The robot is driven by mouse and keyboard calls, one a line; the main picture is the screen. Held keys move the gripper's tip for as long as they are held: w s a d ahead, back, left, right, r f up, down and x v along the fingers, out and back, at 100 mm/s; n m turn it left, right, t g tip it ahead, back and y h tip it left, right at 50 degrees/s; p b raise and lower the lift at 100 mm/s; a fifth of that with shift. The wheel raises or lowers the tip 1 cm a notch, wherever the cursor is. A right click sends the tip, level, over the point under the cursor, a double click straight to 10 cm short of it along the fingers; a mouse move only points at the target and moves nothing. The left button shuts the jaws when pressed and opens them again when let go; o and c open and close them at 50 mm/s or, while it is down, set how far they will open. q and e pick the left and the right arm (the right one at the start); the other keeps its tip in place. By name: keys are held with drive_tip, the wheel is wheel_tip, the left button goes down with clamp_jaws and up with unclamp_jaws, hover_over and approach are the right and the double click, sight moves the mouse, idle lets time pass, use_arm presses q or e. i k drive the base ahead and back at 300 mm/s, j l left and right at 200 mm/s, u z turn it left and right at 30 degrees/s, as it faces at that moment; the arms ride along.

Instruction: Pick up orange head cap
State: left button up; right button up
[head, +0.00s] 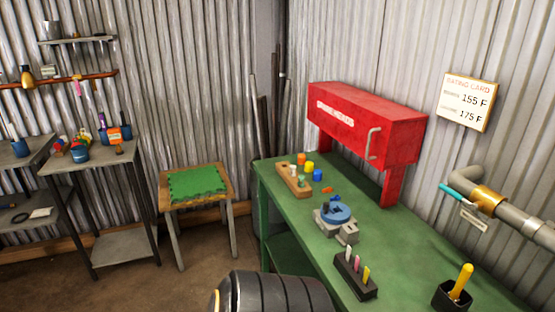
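A small orange cap (301,158) stands on the green workbench (386,235), behind the wooden rack (292,180). A yellow cap (309,167) and a blue cap (317,175) stand in a row beside it. A smaller orange piece (327,189) lies on the bench between the rack and a grey and blue fixture (334,214); I cannot tell what it is. Neither of my grippers is in view. A dark ribbed part at the bottom seems to be my own arm.
A red cabinet (365,125) on legs stands at the back of the bench. Nearer are a dark block with several coloured tools (355,275) and a black cup (452,294). A stool with a green mat (197,182) stands left of the bench.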

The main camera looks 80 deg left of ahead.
sight(301, 158)
drive_tip(key=k+l+u, duration=0.1)
drive_tip(key=u, duration=2.35)
drive_tip(key=j+z, duration=0.1)
drive_tip(key=z, duration=2.8)
drive_tip(key=k+j+u, duration=0.1)
drive_tip(key=j, duration=0.25)
drive_tip(key=k+j, duration=0.1)
drive_tip(key=j, duration=0.25)
drive_tip(key=k+j+u, duration=0.15)
drive_tip(key=j, duration=0.55)
drive_tip(key=k+u, duration=0.05)
